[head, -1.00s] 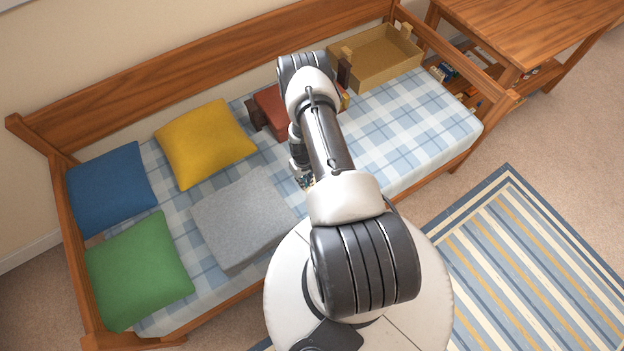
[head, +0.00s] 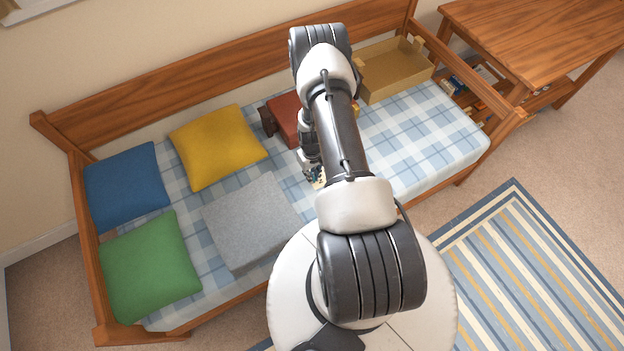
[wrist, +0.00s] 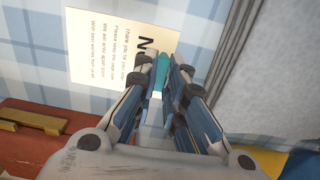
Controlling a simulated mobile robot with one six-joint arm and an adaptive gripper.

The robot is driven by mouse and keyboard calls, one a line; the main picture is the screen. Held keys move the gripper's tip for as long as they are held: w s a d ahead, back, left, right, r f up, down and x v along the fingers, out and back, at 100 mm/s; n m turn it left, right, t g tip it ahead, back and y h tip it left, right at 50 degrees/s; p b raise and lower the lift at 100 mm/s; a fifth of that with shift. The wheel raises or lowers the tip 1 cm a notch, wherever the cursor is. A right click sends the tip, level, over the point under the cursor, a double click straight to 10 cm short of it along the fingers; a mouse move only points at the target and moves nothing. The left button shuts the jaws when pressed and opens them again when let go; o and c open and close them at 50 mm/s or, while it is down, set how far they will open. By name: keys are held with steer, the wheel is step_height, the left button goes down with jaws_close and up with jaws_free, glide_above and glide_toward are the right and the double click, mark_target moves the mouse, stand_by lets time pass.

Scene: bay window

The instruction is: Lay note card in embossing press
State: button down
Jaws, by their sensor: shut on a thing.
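The note card (wrist: 98,48) is cream with dark printed lines and a large bold heading, seen in the wrist view above the plaid bed cover. My gripper (wrist: 165,65) is shut at the card's heading end, on a small teal piece there that looks like a tab. In the head view my gripper (head: 314,174) is partly hidden by my arm, and only a pale bit of the card shows. The embossing press seems to be the red block with dark brown ends (head: 287,116) on the bed, partly behind my arm. Its red surface (wrist: 50,145) fills the lower left of the wrist view.
An open tan box (head: 393,76) stands at the bed's back right. A grey folded blanket (head: 252,222) lies left of my gripper, with yellow (head: 217,147), blue (head: 126,186) and green (head: 150,266) cushions beyond. The plaid cover (head: 425,130) on the right is clear.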

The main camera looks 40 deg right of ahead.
step_height(320, 180, up, 9)
steer(key=p, duration=0.2)
steer(key=w+a+r+n, duration=0.1)
steer(key=w+a+r, duration=0.2)
steer(key=a+r, duration=0.3)
steer(key=w+a+r, duration=0.4)
steer(key=r, duration=0.5)
steer(key=s+a+r+n, duration=0.1)
steer(key=s+a+r, duration=0.1)
steer(key=a+r, duration=1.1)
steer(key=shift+s+a+r+n, duration=0.15)
steer(key=shift+s+r+n, duration=0.15)
steer(key=shift+r, duration=0.3)
steer(key=shift+w, duration=0.1)
